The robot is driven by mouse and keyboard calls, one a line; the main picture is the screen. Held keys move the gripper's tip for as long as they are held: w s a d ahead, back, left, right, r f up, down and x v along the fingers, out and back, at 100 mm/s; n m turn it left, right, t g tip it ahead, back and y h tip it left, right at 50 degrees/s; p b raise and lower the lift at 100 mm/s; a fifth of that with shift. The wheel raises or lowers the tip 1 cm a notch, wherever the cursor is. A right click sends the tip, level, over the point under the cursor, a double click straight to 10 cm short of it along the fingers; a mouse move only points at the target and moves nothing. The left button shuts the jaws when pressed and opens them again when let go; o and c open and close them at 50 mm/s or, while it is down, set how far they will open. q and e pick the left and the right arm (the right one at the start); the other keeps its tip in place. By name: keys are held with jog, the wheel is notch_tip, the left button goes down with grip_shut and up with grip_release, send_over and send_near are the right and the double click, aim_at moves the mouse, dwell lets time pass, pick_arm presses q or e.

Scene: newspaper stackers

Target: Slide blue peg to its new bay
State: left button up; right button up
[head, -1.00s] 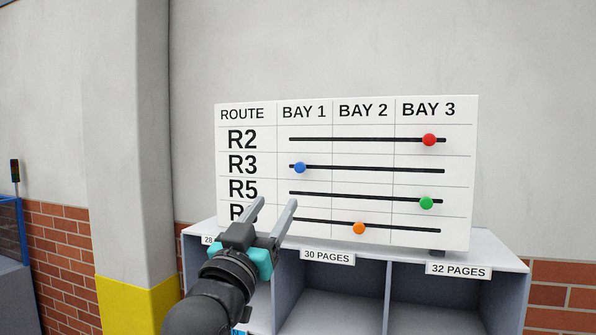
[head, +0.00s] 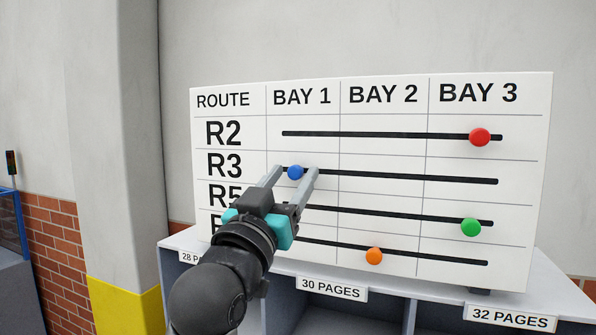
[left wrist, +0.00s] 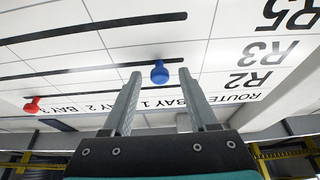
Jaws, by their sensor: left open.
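The blue peg (head: 295,172) sits in the R3 slot of the white route board (head: 520,160), in the Bay 1 column near the slot's left end. My left gripper (head: 293,173) is open, and its two fingertips appear on either side of the blue peg in the head view. In the left wrist view the blue peg (left wrist: 159,72) shows just beyond and between the open fingertips (left wrist: 160,78). I cannot tell whether either finger touches it. My right gripper is not in view.
A red peg (head: 479,137) and a green peg (head: 470,227) are in Bay 3 on R2 and R5. An orange peg (head: 374,256) is in Bay 2 on the bottom row. Below the board stands a grey shelf unit (head: 405,291) with page labels.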

pick_arm(q)
jog(key=shift+w+d+r, duration=0.1)
jog(key=shift+w+r, duration=0.05)
jog(key=shift+w, duration=0.05)
jog(key=shift+s, duration=0.1)
jog(key=shift+c, duration=0.7)
grip_shut()
dwell(0.7)
